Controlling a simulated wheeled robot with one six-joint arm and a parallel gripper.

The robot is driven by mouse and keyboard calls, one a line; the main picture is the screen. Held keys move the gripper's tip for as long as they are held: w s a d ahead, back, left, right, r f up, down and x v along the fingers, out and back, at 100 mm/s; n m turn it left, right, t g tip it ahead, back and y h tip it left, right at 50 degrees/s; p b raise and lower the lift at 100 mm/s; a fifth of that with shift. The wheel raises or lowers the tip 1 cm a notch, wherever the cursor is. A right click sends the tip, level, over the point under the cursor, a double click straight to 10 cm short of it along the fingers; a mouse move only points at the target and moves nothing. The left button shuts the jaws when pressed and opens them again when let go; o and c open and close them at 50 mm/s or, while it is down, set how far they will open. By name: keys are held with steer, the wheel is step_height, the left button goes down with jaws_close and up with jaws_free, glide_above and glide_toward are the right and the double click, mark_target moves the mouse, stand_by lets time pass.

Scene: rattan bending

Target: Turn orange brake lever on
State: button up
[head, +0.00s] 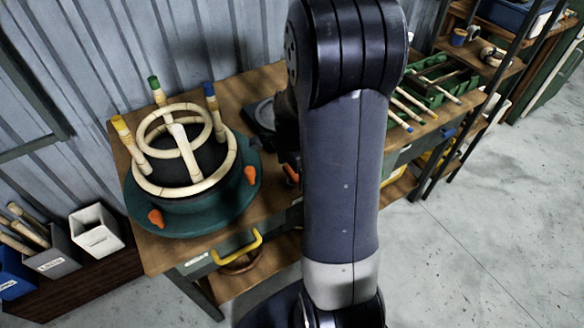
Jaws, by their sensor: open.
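A dark green round turntable (136,207) stands on the wooden workbench in the head view. Two orange parts show at its edge, one at the front left (155,218) and one at the right (250,176). A small orange-red piece (291,173) shows beside my arm, partly hidden by it. I cannot tell for sure which orange part is the brake lever, or its position. My upper arm fills the middle of the view. Dark parts of my arm show behind it, over the bench. My gripper's fingers cannot be made out behind the arm.
A rattan frame with hoops (187,187) and posts tipped yellow, green and blue sits on the turntable. The bench (155,262) has a yellow drawer handle (238,247). A green tray (437,82) with sticks lies right. Bins (97,232) stand left; the floor right is clear.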

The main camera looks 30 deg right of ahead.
mark_target(292, 172)
steer(key=shift+r, duration=0.1)
step_height(292, 172, up, 11)
steer(key=shift+f, duration=0.2)
stand_by(0.4)
step_height(292, 172, down, 11)
steer(key=shift+r, duration=0.1)
stand_by(0.4)
